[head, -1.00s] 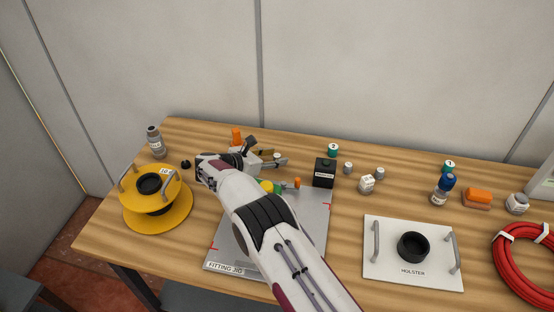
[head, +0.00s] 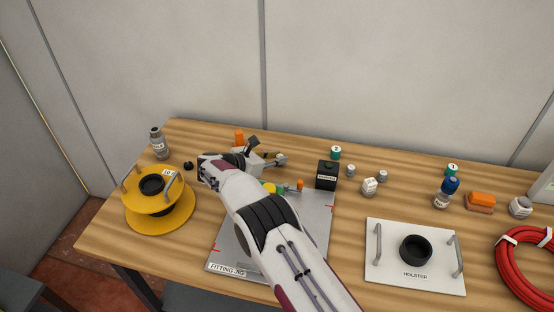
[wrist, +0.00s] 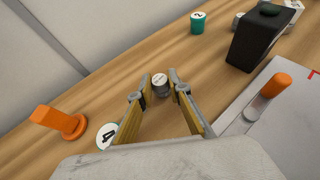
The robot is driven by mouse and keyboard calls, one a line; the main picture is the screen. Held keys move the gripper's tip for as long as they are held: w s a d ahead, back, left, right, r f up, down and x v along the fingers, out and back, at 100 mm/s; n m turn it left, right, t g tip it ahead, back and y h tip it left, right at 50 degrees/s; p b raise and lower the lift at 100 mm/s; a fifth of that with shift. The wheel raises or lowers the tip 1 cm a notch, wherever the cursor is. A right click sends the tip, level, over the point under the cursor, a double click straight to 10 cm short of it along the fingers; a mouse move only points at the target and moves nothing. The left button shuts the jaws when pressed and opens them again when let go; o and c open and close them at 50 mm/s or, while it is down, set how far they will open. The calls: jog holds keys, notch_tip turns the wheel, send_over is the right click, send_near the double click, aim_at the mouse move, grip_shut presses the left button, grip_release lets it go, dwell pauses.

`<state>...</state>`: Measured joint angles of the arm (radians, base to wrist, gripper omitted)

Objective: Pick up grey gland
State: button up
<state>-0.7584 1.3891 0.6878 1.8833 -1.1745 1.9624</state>
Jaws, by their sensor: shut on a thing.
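In the wrist view the grey gland (wrist: 161,85), a small grey cylinder with a pale marked top, stands between the fingertips of my gripper (wrist: 161,91). The gripper is shut on it. In the head view my gripper (head: 277,160) is at the back of the table, left of the black box (head: 327,175). The gland is small and partly hidden by the fingers there. I cannot tell whether it is clear of the table.
An orange part (wrist: 60,122) and a white disc marked 4 (wrist: 107,135) are left of the fingers. A green container (wrist: 198,22) stands behind. The fitting jig plate (head: 315,225) is under my arm. A yellow reel (head: 160,215) is at the left, the holster plate (head: 385,268) at the right.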

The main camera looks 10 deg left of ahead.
notch_tip(320, 180, up, 10)
jog(key=shift+f, duration=0.25)
dwell(0.3)
dwell(0.7)
jog(key=shift+w+d, duration=0.25)
jog(key=shift+d, duration=0.2)
jog(key=w+d+r+m+g+h, duration=0.1)
jog(key=w+d+r, duration=0.1)
jog(key=d, duration=1.1)
jog(key=w+d+r+m+g+h, duration=0.1)
jog(key=d+r, duration=0.2)
jog(key=d, duration=0.9)
jog(key=w+d+r+m+h, duration=0.1)
jog(key=w+d+r, duration=0.1)
jog(key=d, duration=1.1)
jog(key=s+d+f, duration=0.2)
jog(key=s+d, duration=0.2)
jog(key=d, duration=0.3)
jog(key=shift+n+t+y, duration=0.5)
jog(key=shift+n+y, duration=0.2)
jog(key=shift+y, duration=0.1)
jog(key=shift+s+a+f, duration=0.2)
jog(key=shift+a+f, duration=0.15)
jog(key=shift+f, duration=0.45)
jog(key=shift+s+a+f, duration=0.25)
jog(key=shift+a+f, duration=0.1)
jog(key=shift+f, duration=0.4)
jog(key=shift+s+a+f, duration=0.2)
jog(key=shift+a+f, duration=0.15)
jog(key=shift+f, duration=0.45)
